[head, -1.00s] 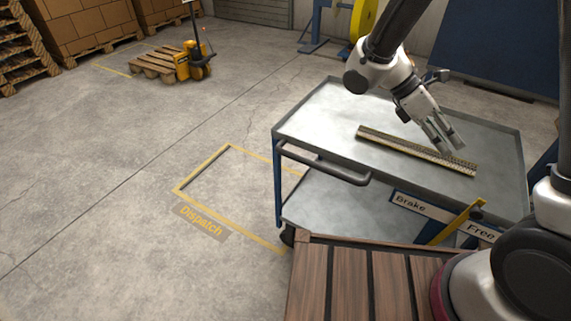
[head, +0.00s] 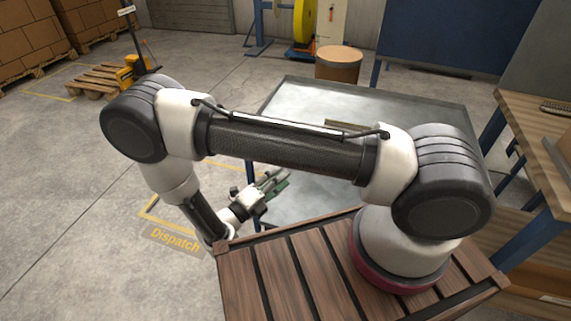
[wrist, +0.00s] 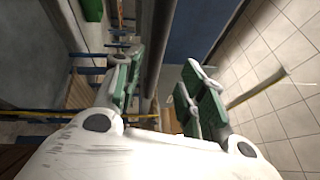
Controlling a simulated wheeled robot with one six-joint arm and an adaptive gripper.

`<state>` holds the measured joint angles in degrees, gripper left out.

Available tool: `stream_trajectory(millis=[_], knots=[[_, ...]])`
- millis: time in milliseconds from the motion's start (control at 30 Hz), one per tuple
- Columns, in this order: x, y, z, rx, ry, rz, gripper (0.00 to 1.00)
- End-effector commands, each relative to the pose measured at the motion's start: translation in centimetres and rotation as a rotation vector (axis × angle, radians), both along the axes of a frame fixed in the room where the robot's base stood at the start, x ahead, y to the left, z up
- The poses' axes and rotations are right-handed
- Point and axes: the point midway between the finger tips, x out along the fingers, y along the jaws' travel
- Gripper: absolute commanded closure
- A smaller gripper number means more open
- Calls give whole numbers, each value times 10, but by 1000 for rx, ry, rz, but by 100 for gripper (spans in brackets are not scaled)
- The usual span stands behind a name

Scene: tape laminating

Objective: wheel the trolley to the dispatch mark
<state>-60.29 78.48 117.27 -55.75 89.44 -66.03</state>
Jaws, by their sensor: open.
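The trolley (head: 310,101) has a grey metal tray top on a blue frame, and my arm hides much of it in the head view. My gripper (head: 281,181) is open and low at the trolley's left side, beside a blue leg. In the wrist view, a grey bar (wrist: 152,60), which looks like the trolley handle, runs between the spread green-padded fingers (wrist: 160,85). I cannot tell whether they touch it. The dispatch mark (head: 151,212) is a yellow floor outline left of the trolley, with a "Dispatch" label (head: 175,240). My arm covers part of it.
A patterned strip (head: 345,123) lies on the tray, partly hidden. A brown drum (head: 338,66) stands behind the trolley. A workbench (head: 535,125) stands at the right. A pallet truck (head: 133,68) is at the back left. The floor at the left is clear.

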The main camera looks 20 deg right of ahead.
Motion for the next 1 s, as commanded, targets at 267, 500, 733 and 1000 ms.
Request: stream_trajectory(millis=[267,500,733,1000], knots=[[13,-4,-7,-90,85,52,59],[34,-39,0,-88,85,51,59],[44,-56,4,-87,84,54,59],[45,-57,4,-86,82,55,61]])
